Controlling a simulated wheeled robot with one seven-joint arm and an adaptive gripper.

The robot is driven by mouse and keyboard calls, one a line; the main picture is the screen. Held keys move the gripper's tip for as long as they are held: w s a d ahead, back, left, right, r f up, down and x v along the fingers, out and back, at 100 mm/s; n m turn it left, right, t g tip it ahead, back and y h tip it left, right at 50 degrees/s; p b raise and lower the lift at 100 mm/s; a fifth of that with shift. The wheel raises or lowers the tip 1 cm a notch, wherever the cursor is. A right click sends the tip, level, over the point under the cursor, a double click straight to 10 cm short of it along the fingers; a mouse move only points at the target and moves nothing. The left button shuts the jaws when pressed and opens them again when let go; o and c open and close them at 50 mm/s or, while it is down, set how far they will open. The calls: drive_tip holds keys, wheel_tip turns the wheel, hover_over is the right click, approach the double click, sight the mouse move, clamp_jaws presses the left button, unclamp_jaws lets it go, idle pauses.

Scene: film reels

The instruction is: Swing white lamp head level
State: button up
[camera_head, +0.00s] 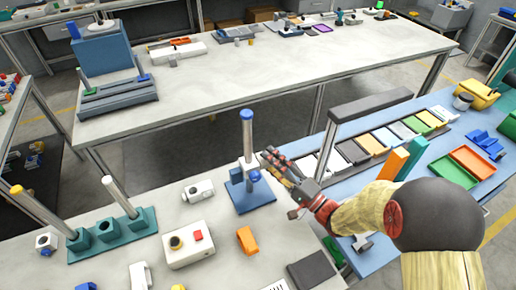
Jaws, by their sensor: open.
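A stand with a blue base (250,193) and an upright blue-topped post (247,136) stands on the near pale bench. A small white piece (249,167) sits low on this post; it may be the white lamp head, but I cannot tell its tilt. My gripper (272,164) comes in from the right, open, with its fingertips close to the right side of the post. I cannot tell whether they touch the white piece. The gripper partly overlaps the area right of the stand.
A dark bar (370,105) on a post overhangs a row of coloured tiles (394,136) on the blue table. A teal stand (112,234) with metal posts, a white box (188,245) and an orange block (247,240) lie on the near bench.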

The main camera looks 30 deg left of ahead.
drive_tip(key=b+x, duration=0.1)
drive_tip(key=x, duration=0.4)
drive_tip(key=shift+w+a, duration=0.1)
drive_tip(key=shift+a, duration=0.3)
drive_tip(key=shift+c, duration=1.2)
drive_tip(key=c, duration=0.9)
drive_tip(key=shift+h+p, duration=0.4)
drive_tip(key=shift+p, duration=0.3)
drive_tip(key=shift+c, duration=0.3)
drive_tip(key=shift+f+m, duration=0.25)
drive_tip(key=shift+m, duration=0.05)
drive_tip(key=shift+c, duration=0.2)
drive_tip(key=o, duration=1.2)
drive_tip(key=shift+o, duration=0.2)
